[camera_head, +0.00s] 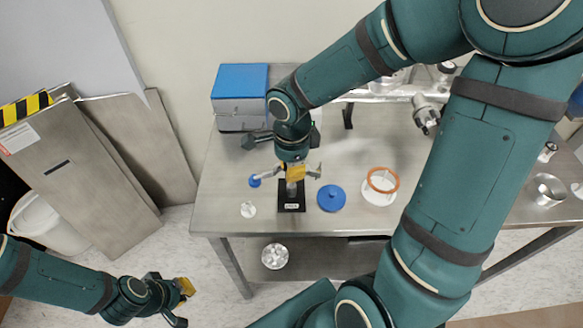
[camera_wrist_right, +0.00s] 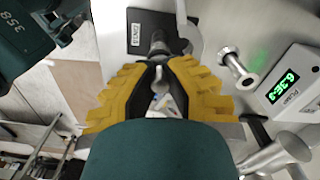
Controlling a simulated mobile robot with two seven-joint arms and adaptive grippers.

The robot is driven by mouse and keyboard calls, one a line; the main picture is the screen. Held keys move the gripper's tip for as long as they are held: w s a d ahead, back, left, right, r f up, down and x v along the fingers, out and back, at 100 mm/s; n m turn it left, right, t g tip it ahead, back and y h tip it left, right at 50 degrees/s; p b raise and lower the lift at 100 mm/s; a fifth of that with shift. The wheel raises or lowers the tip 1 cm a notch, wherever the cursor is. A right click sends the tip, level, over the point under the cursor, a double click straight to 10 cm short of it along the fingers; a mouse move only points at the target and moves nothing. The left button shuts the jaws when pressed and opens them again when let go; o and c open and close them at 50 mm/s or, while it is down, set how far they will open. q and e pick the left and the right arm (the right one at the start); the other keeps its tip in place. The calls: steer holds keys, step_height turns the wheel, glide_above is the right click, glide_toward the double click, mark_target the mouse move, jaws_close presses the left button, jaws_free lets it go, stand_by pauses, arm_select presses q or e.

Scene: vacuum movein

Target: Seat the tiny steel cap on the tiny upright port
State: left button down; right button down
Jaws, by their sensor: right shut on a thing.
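The black base (camera_head: 284,205) with a label stands near the front edge of the table, and the wrist view shows it too (camera_wrist_right: 135,42). The steel upright port (camera_wrist_right: 157,44) rises from it. My right gripper (camera_head: 293,183) is directly above the base, pointing down. In the wrist view its yellow-backed fingers (camera_wrist_right: 158,72) are shut on a small steel piece, apparently the cap (camera_wrist_right: 159,76). The fingers partly hide it, and I cannot tell whether it touches the port. My left gripper (camera_head: 184,290) is away from the table at lower left; its jaw opening is unclear.
A blue-topped box (camera_head: 240,82) stands behind. The wrist view shows a flanged steel fitting (camera_wrist_right: 238,68) and a lit gauge (camera_wrist_right: 286,86).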

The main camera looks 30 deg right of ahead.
steer(key=shift+f+b, duration=0.5)
steer(key=shift+b, duration=0.1)
stand_by(1.0)
steer(key=c, duration=1.1)
jaws_free()
steer(key=shift+o, duration=0.2)
steer(key=shift+s, duration=0.1)
